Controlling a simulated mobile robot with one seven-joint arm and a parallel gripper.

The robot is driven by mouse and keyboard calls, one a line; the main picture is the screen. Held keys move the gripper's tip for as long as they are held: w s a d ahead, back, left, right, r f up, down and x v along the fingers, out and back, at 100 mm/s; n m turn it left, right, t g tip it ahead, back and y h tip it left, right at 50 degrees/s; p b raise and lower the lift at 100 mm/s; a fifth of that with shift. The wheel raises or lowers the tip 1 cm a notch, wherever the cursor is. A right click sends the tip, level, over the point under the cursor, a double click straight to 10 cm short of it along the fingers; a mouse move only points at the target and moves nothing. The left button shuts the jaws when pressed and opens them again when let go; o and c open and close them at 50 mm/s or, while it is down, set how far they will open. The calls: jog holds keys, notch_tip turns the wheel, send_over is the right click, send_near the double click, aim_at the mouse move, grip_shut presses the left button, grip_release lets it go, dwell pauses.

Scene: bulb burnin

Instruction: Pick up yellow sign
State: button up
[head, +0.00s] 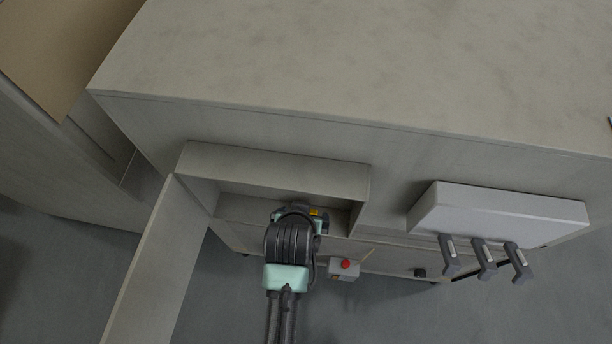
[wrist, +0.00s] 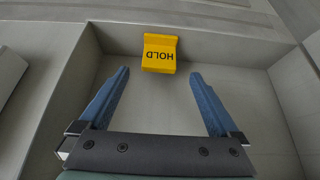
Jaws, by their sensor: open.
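The yellow sign (wrist: 159,53) has the word HOLD on it, upside down in the wrist view. It stands inside an open compartment, near its back wall. In the head view only a small yellow patch of the sign (head: 314,212) shows beside my wrist; the rest is hidden. My gripper (wrist: 158,75) is open and empty, its two blue fingers on either side of the sign's line and pointing at it. The sign is just beyond the fingertips, apart from them. In the head view my arm reaches into the compartment and hides the fingers.
The compartment (head: 272,162) sits in the cabinet front, with walls close on both sides. Its door (head: 150,265) stands open at the left. A small box with a red button (head: 346,265) is right of my arm. A white unit with grey handles (head: 500,212) juts out further right.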

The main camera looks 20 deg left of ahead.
jog(key=shift+x, duration=2.45)
jog(key=shift+w+d, duration=0.1)
jog(key=shift+r, duration=0.1)
jog(key=c, duration=1.4)
jog(key=shift+c, duration=0.2)
